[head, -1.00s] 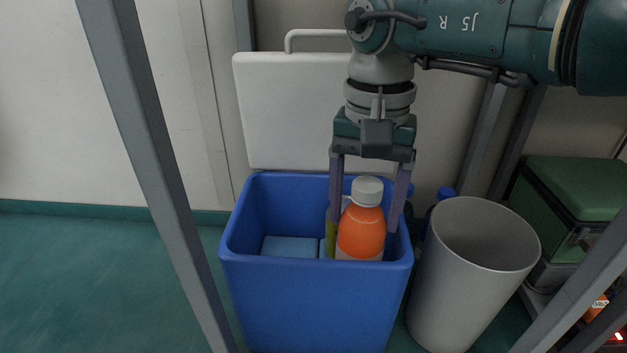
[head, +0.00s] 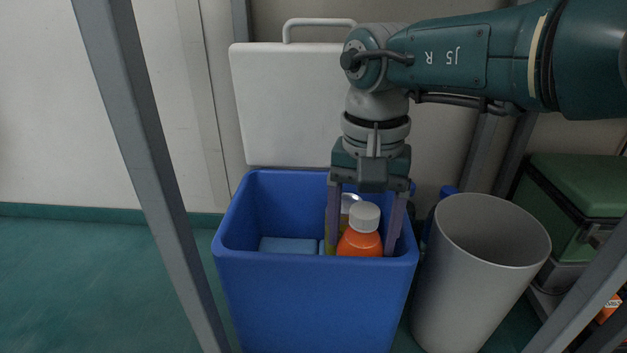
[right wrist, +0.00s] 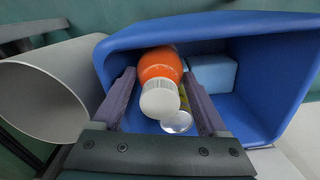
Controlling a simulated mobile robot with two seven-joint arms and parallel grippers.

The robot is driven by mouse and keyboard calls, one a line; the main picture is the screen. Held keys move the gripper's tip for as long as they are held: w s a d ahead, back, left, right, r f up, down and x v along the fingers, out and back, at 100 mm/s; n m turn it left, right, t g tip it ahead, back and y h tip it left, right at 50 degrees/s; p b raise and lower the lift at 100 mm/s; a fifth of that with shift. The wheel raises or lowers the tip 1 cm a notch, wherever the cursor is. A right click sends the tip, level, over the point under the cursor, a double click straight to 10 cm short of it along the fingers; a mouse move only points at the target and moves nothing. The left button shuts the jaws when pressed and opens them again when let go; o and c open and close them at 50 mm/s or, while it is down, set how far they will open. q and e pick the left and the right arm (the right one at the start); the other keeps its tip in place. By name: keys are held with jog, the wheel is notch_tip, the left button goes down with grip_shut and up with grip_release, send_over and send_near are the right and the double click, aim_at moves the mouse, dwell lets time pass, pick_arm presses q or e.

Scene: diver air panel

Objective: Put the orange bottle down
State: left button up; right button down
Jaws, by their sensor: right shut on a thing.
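The orange bottle (head: 360,242) with a white cap stands roughly upright inside the blue bin (head: 312,300), its lower part hidden by the front wall. My right gripper (head: 363,248) reaches down into the bin, its purple fingers on either side of the bottle and shut on it. In the right wrist view the bottle (right wrist: 160,72) lies between the fingertips, cap toward the camera. Whether its base touches the bin floor is hidden. My left gripper is not in view.
In the bin are light blue blocks (head: 288,245) and a yellowish container with a silvery top (head: 349,199) close to the bottle. A grey round bin (head: 480,290) stands right of it. A white board (head: 285,105) is behind; a grey post (head: 150,170) crosses at left.

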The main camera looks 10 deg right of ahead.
jog(key=shift+c, duration=1.5)
grip_release()
jog(key=shift+o, duration=0.5)
jog(key=shift+w, duration=0.1)
jog(key=shift+r, duration=0.2)
jog(key=shift+r, duration=0.25)
notch_tip(320, 180, up, 12)
jog(key=p, duration=0.9)
jog(key=shift+r+p, duration=0.25)
jog(key=shift+p, duration=0.1)
